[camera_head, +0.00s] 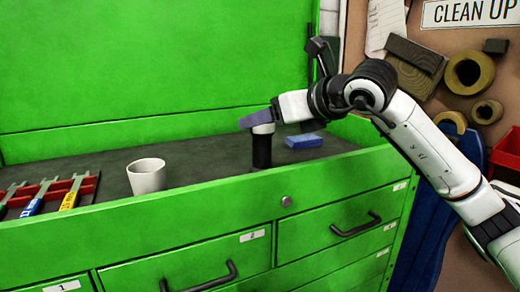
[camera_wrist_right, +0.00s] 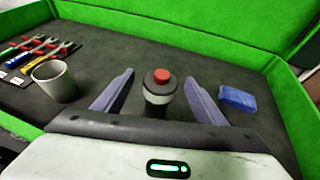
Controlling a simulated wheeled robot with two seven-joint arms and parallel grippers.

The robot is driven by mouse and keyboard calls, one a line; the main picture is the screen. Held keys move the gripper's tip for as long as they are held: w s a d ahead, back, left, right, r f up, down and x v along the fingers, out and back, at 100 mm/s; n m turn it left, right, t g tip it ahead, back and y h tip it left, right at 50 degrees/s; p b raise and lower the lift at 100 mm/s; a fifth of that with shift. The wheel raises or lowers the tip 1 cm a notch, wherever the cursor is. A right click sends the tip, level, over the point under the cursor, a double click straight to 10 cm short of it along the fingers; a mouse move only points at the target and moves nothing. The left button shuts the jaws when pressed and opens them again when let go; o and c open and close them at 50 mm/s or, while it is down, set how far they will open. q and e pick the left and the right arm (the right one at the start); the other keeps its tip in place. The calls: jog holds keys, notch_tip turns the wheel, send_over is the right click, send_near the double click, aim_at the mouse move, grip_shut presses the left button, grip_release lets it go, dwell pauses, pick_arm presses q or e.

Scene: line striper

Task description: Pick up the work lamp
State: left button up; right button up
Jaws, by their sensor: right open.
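The work lamp (camera_wrist_right: 160,88) stands upright on the dark top of the green tool chest. It is a short black cylinder with a pale band and a red button on top in the right wrist view. In the head view its black lower body (camera_head: 262,152) shows below my right gripper (camera_head: 258,119). In the right wrist view my right gripper (camera_wrist_right: 158,92) is open, with one purple finger on each side of the lamp and gaps between. The lamp's base is partly hidden behind the gripper's body. My left gripper is not in view.
A white cup (camera_head: 147,176) stands to the left of the lamp. A blue sponge (camera_head: 304,141) lies close on the right. The chest's raised green front edge (camera_head: 200,207) runs in front.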

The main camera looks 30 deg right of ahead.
jog(key=d+x, duration=0.1)
jog(key=x, duration=0.5)
jog(key=shift+a+f+p, duration=0.25)
jog(key=shift+a+p, duration=0.05)
jog(key=shift+a, duration=0.15)
jog(key=shift+r, duration=0.1)
grip_shut()
